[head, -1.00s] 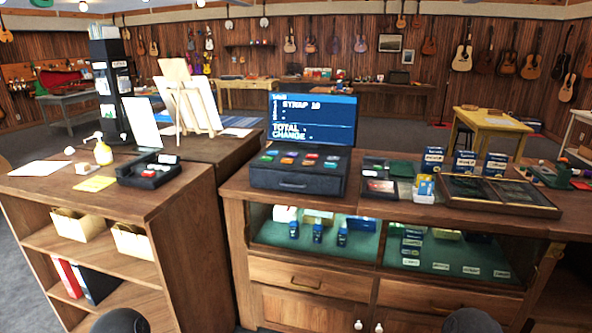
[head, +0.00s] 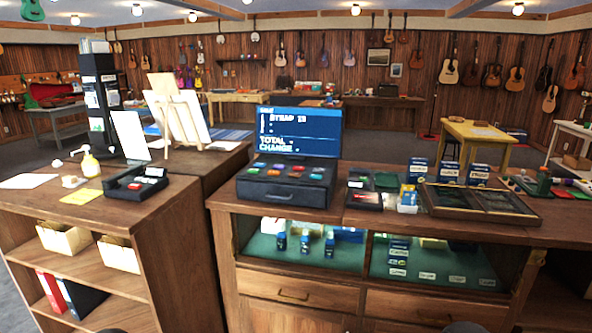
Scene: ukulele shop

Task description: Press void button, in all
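The cash register (head: 287,187) stands on the wooden counter near the middle of the head view. Its upright blue screen (head: 300,132) shows an item line, then TOTAL and CHANGE. Several coloured buttons, among them red, orange, green and blue ones, sit on its dark top. Their labels are too small to read, so I cannot tell which one is the void button. The register's drawer front (head: 279,196) looks closed. Neither of my grippers shows; only dark rounded parts of mine edge in at the bottom.
Right of the register are small boxes (head: 417,170), a card holder (head: 407,203) and a framed display tray (head: 478,216). A gap separates the two counters' fronts.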

